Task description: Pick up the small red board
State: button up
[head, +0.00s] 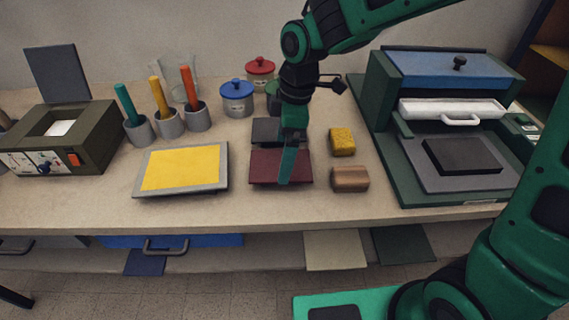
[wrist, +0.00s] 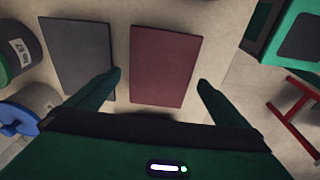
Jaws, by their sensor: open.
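The small red board (head: 264,168) is dark red and lies flat on the tabletop near the middle. My gripper (head: 287,172) points down over it and hides part of its right side in the head view. In the wrist view, the red board (wrist: 163,62) shows between the two spread fingers of my gripper (wrist: 159,78). The fingers are open and empty. One stands on each side of the board's near end. I cannot tell how far above the tabletop the fingertips are.
A dark grey board (wrist: 77,60) lies just beside the red one. A yellow sponge (head: 342,141) and a brown block (head: 349,178) sit to the right. A yellow-faced frame (head: 138,190) lies left. Lidded pots (head: 237,97) stand behind. A green press (head: 395,165) stands right.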

notch_tip(320, 180, down, 2)
jog(key=shift+a, duration=0.15)
jog(key=c, duration=1)
jog(key=shift+r, duration=0.1)
